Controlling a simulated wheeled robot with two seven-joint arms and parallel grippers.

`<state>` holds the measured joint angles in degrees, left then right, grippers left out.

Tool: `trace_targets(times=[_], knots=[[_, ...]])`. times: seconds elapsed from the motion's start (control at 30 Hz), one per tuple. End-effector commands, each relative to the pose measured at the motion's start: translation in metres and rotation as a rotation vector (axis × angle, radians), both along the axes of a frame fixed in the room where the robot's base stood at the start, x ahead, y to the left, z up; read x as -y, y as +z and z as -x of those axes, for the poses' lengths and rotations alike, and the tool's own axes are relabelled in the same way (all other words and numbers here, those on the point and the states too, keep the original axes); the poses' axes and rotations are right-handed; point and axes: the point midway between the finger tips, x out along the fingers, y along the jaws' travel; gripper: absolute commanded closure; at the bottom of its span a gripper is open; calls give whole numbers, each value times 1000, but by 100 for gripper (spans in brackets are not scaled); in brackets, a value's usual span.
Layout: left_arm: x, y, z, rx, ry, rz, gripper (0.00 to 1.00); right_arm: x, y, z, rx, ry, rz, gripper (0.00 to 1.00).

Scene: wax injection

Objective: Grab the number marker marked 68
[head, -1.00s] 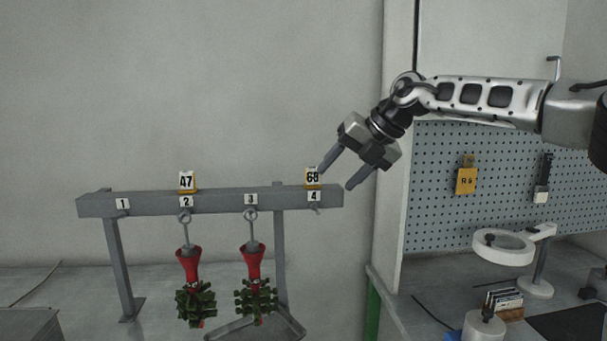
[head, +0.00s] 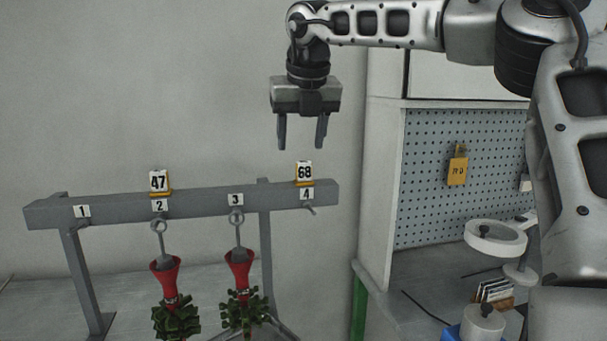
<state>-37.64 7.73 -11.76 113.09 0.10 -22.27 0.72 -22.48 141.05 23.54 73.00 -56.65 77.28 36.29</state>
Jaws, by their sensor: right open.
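The number marker marked 68 (head: 304,172) stands upright on top of the grey rack beam (head: 120,208), above the label 4 near the beam's right end. It has a white face and a yellow base. My right gripper (head: 302,148) points straight down above the marker, open and empty, with a small gap between its fingertips and the marker. My left gripper is not in view.
A second marker, 47 (head: 159,182), stands on the beam above label 2. Two red funnel-shaped pieces with green clusters hang from hooks 2 (head: 165,276) and 3 (head: 240,268).

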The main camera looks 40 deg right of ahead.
Motion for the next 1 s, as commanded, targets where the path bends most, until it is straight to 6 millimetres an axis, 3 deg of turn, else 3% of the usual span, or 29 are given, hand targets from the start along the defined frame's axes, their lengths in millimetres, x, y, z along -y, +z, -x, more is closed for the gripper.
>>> trace_targets(times=[0.17,0.5,0.77,0.8,0.97,1.0], knots=[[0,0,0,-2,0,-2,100,2,-10,-2,0,1,0,47],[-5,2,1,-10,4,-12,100,11,-54,-4,-2,2,0,47],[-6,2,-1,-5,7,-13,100,12,-59,-6,2,1,0,47],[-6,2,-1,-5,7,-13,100,12,-59,-6,2,1,0,50],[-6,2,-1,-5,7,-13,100,12,-59,-6,1,1,0,95],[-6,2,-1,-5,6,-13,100,12,-59,-6,1,1,0,95]])
